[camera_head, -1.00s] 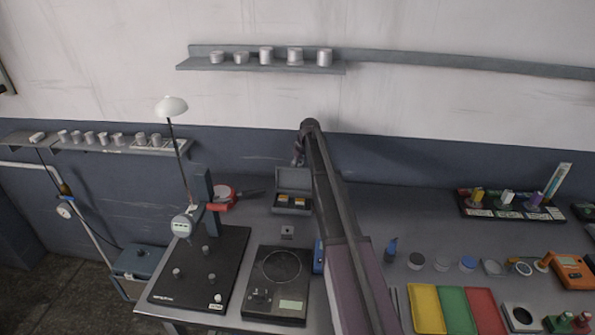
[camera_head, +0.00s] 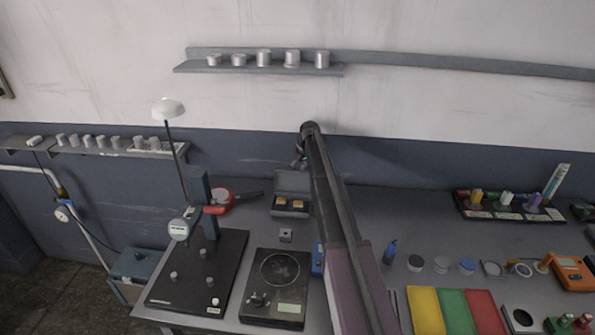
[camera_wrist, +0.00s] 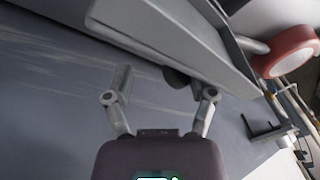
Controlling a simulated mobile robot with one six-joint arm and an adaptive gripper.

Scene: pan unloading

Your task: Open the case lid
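The small grey case (camera_head: 293,212) stands at the back of the bench, near the wall. Its lid (camera_head: 293,182) is raised and leans up at the back, and yellowish items show inside the case. My gripper (camera_head: 299,163) is just above and behind the top right of the lid, close to the wall. In the wrist view my gripper (camera_wrist: 160,80) has its two fingers spread apart with nothing clearly between them. A large grey slab-like edge crosses the top of that view, beyond the fingertips; I cannot tell for sure that it is the lid.
A gauge stand (camera_head: 205,215) and a red-headed tool (camera_head: 220,201) are left of the case. A black scale (camera_head: 275,285) and a small grey block (camera_head: 286,235) lie in front. Coloured trays (camera_head: 455,308) are at the right. My arm covers the bench right of the case.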

